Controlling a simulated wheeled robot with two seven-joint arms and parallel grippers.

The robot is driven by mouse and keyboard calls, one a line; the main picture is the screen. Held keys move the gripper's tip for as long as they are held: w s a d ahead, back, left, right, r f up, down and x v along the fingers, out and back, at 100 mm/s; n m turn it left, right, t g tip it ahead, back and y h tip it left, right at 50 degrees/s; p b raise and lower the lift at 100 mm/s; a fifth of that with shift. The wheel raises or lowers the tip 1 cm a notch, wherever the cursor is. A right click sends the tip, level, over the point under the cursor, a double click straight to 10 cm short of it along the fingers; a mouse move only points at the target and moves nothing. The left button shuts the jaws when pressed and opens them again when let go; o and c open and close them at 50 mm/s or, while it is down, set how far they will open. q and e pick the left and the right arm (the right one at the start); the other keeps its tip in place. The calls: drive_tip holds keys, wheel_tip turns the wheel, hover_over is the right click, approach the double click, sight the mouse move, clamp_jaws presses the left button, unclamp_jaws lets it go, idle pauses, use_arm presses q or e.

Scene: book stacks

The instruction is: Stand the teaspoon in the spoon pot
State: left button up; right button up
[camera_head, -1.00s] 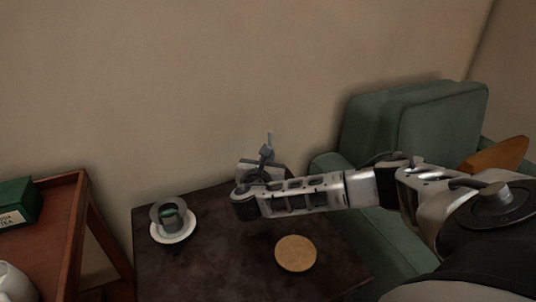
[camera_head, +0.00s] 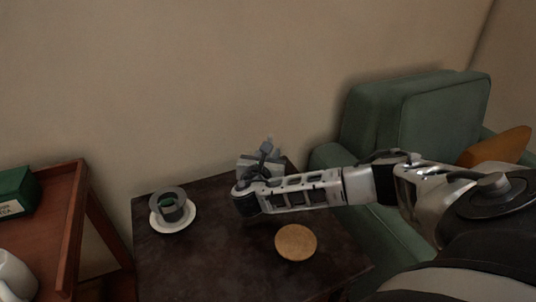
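My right arm reaches in from the right over the dark table. Its gripper (camera_head: 262,160) is at the back of the table and points away from me, partly hidden by my wrist. A pale grey blocky shape sits around the fingers; I cannot tell whether it is gripper body or the spoon pot. A thin pale tip (camera_head: 269,141) shows just above it, possibly the teaspoon, but too small to be sure. I cannot tell whether the fingers are open or shut. My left gripper is out of view.
The dark table (camera_head: 215,262) holds a grey cup (camera_head: 170,204) on a white saucer (camera_head: 184,223) at left and a round cork mat (camera_head: 296,242) in front. A red-brown wooden stand (camera_head: 50,220) with a green box (camera_head: 14,192) is at left. A green armchair (camera_head: 440,115) is at right.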

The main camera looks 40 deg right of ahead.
use_arm(q)
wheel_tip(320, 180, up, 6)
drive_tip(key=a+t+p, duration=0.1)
drive_tip(key=p, duration=0.2)
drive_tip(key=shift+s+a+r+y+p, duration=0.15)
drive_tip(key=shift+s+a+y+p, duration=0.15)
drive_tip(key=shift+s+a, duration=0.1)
use_arm(e)
drive_tip(key=v, duration=1.6)
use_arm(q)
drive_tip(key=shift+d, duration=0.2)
